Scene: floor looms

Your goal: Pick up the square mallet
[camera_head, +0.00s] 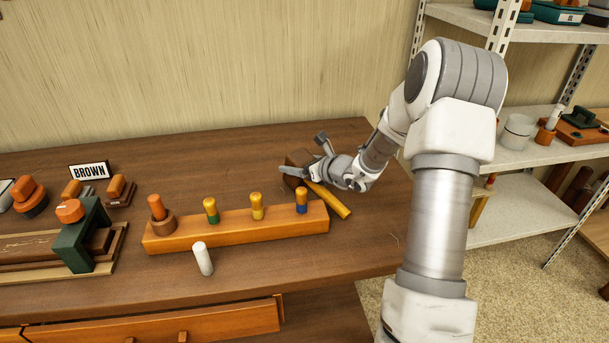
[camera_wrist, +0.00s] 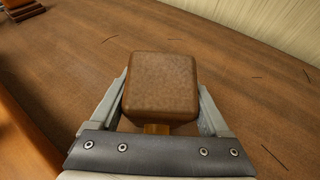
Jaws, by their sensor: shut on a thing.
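The square mallet has a brown block head (camera_head: 297,163) and a yellow handle (camera_head: 328,200). It is at the right part of the wooden table, behind the right end of the peg rack. My gripper (camera_head: 303,172) is at the mallet's head. In the wrist view, the brown head (camera_wrist: 161,88) sits between the two fingers of my gripper (camera_wrist: 163,105), one finger on each side. A short piece of the handle (camera_wrist: 157,129) shows below the head. The gripper is shut on the head. I cannot tell whether the mallet is lifted off the table.
An orange rack (camera_head: 236,231) with several coloured pegs stands in front of the mallet. A green tool (camera_head: 84,237) and a "BROWN" sign (camera_head: 90,170) are at the left. The table's back middle (camera_head: 225,165) is clear.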

